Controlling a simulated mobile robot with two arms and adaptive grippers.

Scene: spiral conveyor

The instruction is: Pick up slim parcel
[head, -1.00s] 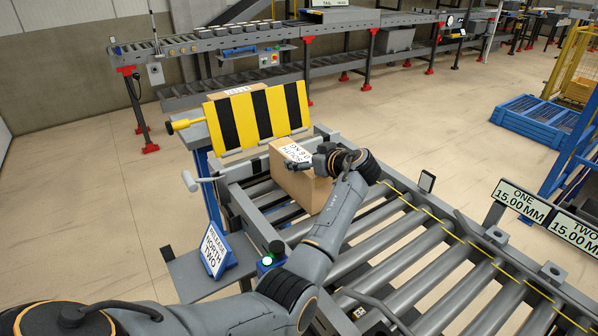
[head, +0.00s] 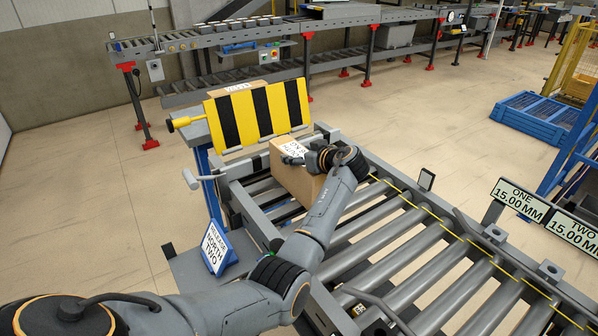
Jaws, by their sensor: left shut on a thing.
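The slim parcel is a brown carton (head: 292,183) with a white printed label on top. It stands upright at the far end of the roller conveyor, just in front of the striped stop plate. My left gripper (head: 299,160) is at the top right of the carton and is shut on it. The gripper and wrist hide part of the label and the carton's right side. I cannot tell whether the carton's bottom touches the rollers. My right gripper is not in view.
The yellow and black stop plate (head: 259,116) stands behind the carton, with another labelled box top (head: 238,87) showing behind it. The rollers (head: 400,250) to the right are bare. A sign (head: 215,247) reading "Release north two" stands at the left.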

